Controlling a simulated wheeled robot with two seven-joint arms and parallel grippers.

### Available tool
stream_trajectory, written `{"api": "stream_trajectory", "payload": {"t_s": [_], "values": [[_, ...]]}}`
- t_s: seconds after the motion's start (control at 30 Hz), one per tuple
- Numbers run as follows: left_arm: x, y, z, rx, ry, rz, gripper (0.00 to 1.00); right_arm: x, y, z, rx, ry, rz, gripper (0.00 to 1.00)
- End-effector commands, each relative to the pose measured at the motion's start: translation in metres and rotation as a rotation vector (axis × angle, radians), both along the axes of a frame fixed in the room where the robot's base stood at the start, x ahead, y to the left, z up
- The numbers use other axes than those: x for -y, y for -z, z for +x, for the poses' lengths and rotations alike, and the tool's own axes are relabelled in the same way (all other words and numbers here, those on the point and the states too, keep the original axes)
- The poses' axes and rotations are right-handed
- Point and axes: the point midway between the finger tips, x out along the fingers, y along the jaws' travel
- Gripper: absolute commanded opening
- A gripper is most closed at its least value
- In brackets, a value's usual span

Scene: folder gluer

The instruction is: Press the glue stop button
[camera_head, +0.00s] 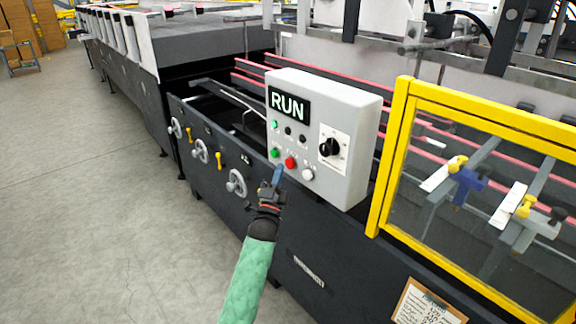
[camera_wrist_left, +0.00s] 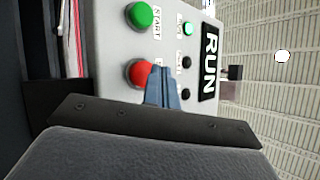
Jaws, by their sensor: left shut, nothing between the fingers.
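A grey control box (camera_head: 350,185) stands on the machine, with a lit RUN display (camera_head: 289,105). On its front, a green button (camera_head: 275,153), a red button (camera_head: 290,162) and a white button (camera_head: 307,174) form the lower row. In the left wrist view the green button (camera_wrist_left: 140,15) has a START label beside it; the red button (camera_wrist_left: 138,73) is partly hidden and its label is covered. My left gripper (camera_head: 279,170) is shut and empty, its blue fingertips just below the red button in the head view. In the wrist view the fingertips (camera_wrist_left: 162,72) overlap its edge; contact cannot be told.
A black rotary knob (camera_head: 330,147) sits right of the buttons. A yellow-framed guard (camera_head: 392,150) stands to the right. Grey handwheels (camera_head: 236,183) stick out of the machine's side on the left. The floor (camera_head: 90,200) at left is clear.

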Motion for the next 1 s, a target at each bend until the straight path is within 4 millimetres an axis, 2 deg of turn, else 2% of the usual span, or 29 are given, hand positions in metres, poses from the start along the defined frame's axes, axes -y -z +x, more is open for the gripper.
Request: {"api": "stream_trajectory", "payload": {"t_s": [1.0], "values": [[0.007, -0.0004, 0.0048, 0.0, 0.0, 0.0, 0.0, 0.0001, 0.0045, -0.0007, -0.003, 0.0, -0.001, 0.36]]}}
